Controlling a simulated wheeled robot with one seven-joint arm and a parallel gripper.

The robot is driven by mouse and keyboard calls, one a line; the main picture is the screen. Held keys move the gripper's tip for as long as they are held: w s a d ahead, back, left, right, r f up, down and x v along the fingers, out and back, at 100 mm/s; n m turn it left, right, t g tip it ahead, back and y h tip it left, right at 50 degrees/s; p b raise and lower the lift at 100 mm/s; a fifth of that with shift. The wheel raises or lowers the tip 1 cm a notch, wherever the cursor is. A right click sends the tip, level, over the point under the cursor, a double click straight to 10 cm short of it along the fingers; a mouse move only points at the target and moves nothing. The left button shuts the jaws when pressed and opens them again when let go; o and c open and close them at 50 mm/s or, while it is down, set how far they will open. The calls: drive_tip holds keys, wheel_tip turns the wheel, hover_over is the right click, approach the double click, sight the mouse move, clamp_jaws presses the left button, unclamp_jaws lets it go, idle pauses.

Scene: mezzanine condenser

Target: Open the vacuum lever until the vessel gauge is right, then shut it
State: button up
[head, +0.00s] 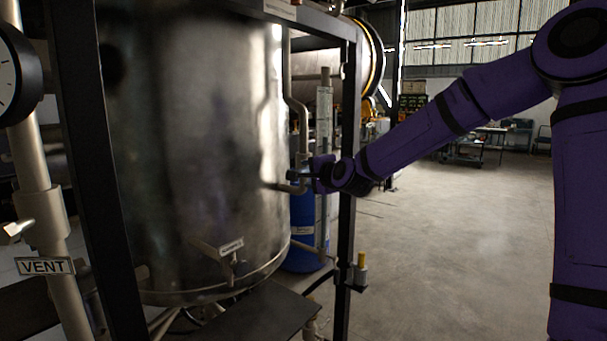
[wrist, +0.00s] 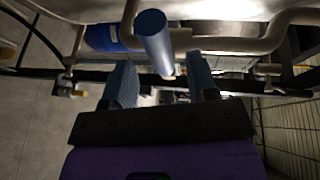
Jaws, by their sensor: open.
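A blue-grey rod-like handle (wrist: 154,36), apparently the vacuum lever, sticks out from the pipework in the wrist view. My gripper (wrist: 160,76) is open there, with one finger on each side of the handle's lower end; I cannot tell whether they touch it. In the head view my gripper (head: 301,175) is at the thin pipe on the right side of the steel vessel (head: 195,150), and it hides most of the handle.
A VENT sign (head: 45,266) hangs on a pipe at the left. A black frame post (head: 346,215) stands right of the vessel, close to my arm. A blue drum (head: 303,225) is behind it. A yellow-topped valve (head: 361,265) sits low on the post.

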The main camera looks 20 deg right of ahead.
drive_tip(key=shift+x, duration=2.1)
clamp_jaws()
